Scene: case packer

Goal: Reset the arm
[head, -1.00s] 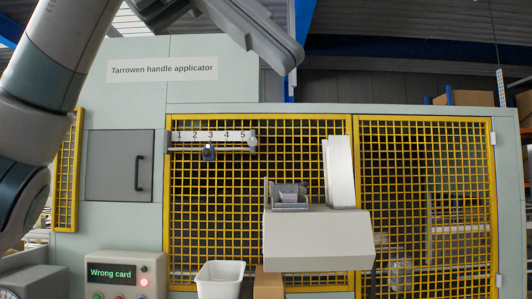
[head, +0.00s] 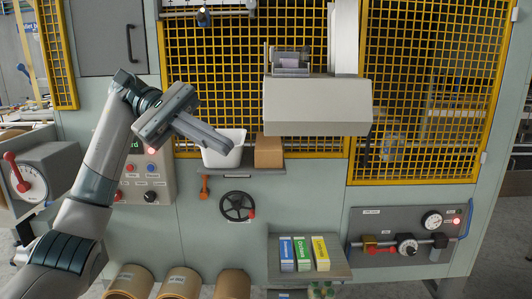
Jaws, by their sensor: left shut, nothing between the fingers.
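My left arm comes in from the left. Its gripper (head: 222,145) is shut and empty, with its fingers pointing right and slightly down. In the picture the fingertips overlap the front of the white bin (head: 221,158); I cannot tell whether they touch it. The gripper and wrist hide most of the green display on the control panel (head: 158,183). My right gripper is not in view.
A brown box (head: 268,151) stands beside the bin on a small shelf. Below are a handwheel (head: 238,206) and a shelf with blue, green and yellow cartons (head: 303,254). A grey unit with a red lever (head: 33,174) stands left. Yellow mesh guards (head: 420,110) cover the machine.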

